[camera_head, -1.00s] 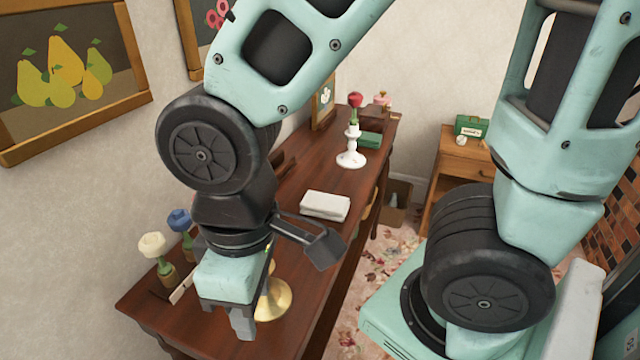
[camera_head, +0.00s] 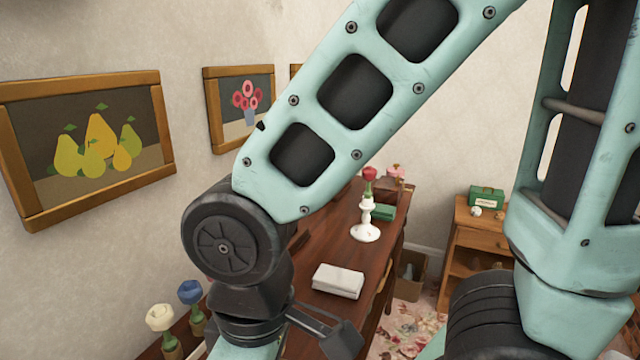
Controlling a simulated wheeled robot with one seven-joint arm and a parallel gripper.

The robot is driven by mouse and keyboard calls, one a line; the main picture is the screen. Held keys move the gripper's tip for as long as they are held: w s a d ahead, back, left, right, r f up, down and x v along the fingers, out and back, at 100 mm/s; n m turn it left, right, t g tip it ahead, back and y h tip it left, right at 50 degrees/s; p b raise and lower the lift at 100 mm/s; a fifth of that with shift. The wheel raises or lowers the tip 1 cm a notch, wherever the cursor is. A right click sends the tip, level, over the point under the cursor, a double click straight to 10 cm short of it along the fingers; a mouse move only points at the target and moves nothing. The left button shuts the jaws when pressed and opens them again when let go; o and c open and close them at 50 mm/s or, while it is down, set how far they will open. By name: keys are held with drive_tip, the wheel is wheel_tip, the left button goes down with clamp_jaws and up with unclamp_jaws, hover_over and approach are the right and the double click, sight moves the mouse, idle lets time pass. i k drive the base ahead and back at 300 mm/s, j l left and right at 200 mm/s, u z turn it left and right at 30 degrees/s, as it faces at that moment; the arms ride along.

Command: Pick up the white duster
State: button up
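I cannot tell for sure which thing is the white duster. A white, folded-looking block (camera_head: 338,281) lies flat on the dark wooden table, to the right of my wrist. My arm comes down from the top, and my wrist leaves the picture at the bottom. My gripper's fingers are below the frame, so what they hold is hidden.
The dark table (camera_head: 352,249) runs back along the left wall. A wooden cabinet (camera_head: 482,238) stands back right. Framed pictures (camera_head: 92,150) hang on the wall.

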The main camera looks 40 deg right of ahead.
sight(330, 279)
drive_tip(key=l+z, duration=0.2)
drive_tip(key=l, duration=0.9)
drive_tip(key=i+l+z, duration=0.2)
drive_tip(key=i+l, duration=0.2)
